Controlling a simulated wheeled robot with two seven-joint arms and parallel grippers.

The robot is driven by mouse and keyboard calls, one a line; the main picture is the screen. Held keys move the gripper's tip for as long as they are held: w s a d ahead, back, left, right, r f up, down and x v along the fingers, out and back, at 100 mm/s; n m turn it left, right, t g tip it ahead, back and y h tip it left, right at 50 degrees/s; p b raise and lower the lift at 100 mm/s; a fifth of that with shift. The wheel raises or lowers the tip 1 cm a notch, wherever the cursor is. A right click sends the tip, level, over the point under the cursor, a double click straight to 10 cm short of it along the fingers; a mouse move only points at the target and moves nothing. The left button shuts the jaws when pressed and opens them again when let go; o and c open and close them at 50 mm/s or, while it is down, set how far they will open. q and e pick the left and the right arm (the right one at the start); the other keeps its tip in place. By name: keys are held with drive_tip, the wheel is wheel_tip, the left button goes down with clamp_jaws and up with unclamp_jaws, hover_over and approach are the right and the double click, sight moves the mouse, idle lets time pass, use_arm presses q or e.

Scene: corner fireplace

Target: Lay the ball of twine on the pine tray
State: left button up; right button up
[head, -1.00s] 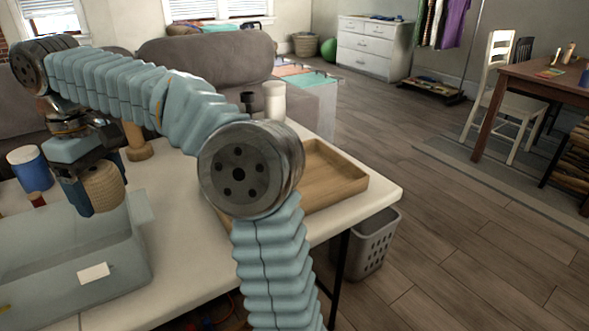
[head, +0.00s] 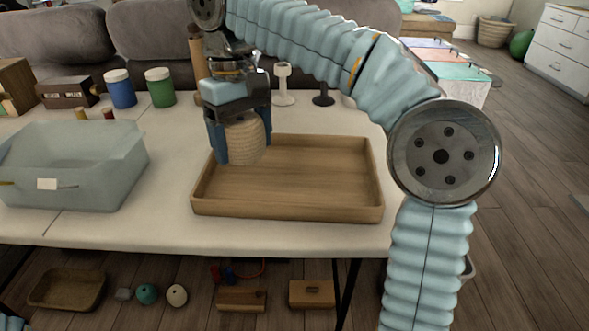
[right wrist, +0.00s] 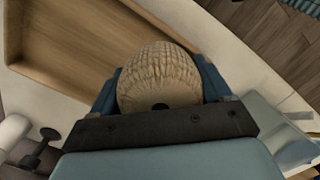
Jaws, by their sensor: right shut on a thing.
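The pine tray (head: 290,210) is a shallow wooden tray lying flat on the white table. My right gripper (head: 237,143) points down and is shut on the ball of twine (head: 246,142), a tan wound ball between its blue fingers. In the head view the ball overlaps the tray's back left corner; its lower end looks clear of the tray floor. In the right wrist view the ball (right wrist: 160,78) sits between the fingers, with the tray (right wrist: 75,45) beside it at the upper left. My left gripper is not in view.
A translucent bin (head: 75,170) stands left of the tray. Behind are a blue jar (head: 121,90), a green jar (head: 160,88), a white candle holder (head: 283,85) and a black one (head: 323,92). The tray's visible inside is empty.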

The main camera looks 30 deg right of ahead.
drive_tip(key=w+d+f, duration=0.1)
drive_tip(key=d+f, duration=0.1)
drive_tip(key=d, duration=0.3)
drive_tip(key=b, duration=0.1)
hover_over(291, 179)
drive_tip(key=f, duration=0.5)
drive_tip(key=shift+a+f, duration=0.25)
drive_tip(key=shift+a, duration=0.15)
drive_tip(key=shift+w+d+f, duration=0.1)
drive_tip(key=shift+d+f, duration=0.05)
drive_tip(key=shift+f, duration=0.1)
drive_tip(key=shift+w+d+f+b, duration=0.1)
drive_tip(key=shift+d+f+b, duration=0.1)
drive_tip(key=shift+f, duration=0.75)
drive_tip(key=shift+d+f+b, duration=0.1)
drive_tip(key=shift+f+b, duration=0.05)
drive_tip(key=shift+f, duration=0.8)
drive_tip(key=shift+f, duration=0.2)
drive_tip(key=o, duration=1)
drive_tip(key=shift+r, duration=0.1)
drive_tip(key=shift+o, duration=0.2)
wheel_tip(291, 179, up, 12)
drive_tip(key=w+p, duration=0.1)
drive_tip(key=p, duration=0.2)
drive_tip(key=shift+r, duration=0.1)
